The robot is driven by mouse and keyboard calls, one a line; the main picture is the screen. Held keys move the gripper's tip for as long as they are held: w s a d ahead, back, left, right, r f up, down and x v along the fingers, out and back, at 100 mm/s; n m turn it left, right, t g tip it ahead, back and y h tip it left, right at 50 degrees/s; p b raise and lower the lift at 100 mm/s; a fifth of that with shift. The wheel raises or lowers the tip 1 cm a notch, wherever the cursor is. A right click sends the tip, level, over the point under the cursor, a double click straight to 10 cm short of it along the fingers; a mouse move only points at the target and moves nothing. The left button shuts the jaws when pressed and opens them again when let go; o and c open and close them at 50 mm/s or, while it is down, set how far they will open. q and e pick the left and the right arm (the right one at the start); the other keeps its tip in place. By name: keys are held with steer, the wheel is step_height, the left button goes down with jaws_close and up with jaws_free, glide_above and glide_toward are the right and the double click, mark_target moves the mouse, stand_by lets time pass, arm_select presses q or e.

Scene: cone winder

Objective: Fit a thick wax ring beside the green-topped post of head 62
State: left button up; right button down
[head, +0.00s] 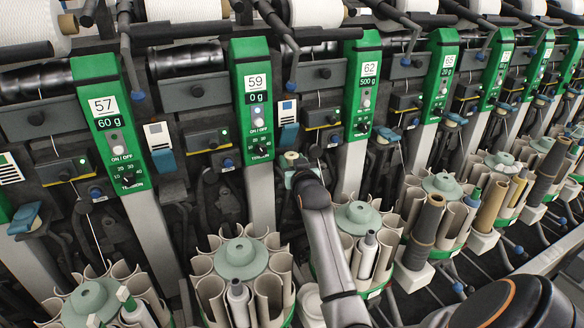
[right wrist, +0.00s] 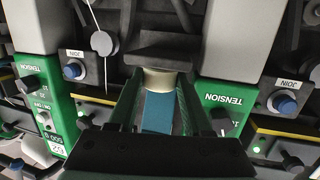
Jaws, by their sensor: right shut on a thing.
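My right gripper (head: 293,166) reaches up between the panels of heads 59 and 62. In the right wrist view its green fingers (right wrist: 158,92) are shut on a cream wax ring (right wrist: 158,82). The ring also shows small at the gripper's tip in the head view (head: 292,156). The green panel of head 62 (head: 364,88) stands to the right of the gripper; it shows upside down at lower left in the wrist view (right wrist: 48,120). I cannot make out the green-topped post, and whether the ring touches anything is unclear. My left gripper is out of view.
A blue paddle (right wrist: 157,112) lies between the fingers in the wrist view. The panel of head 59 (head: 256,100) stands left of the gripper. Below are round holders with grey-green hubs (head: 240,257) and (head: 358,217), ringed by upright tubes. Tension units and rods crowd the space around the gripper.

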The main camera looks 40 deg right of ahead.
steer(key=shift+f, duration=0.1)
steer(key=shift+f, duration=0.15)
steer(key=shift+c, duration=1.6)
jaws_free()
steer(key=shift+r, duration=0.3)
steer(key=shift+s, duration=0.1)
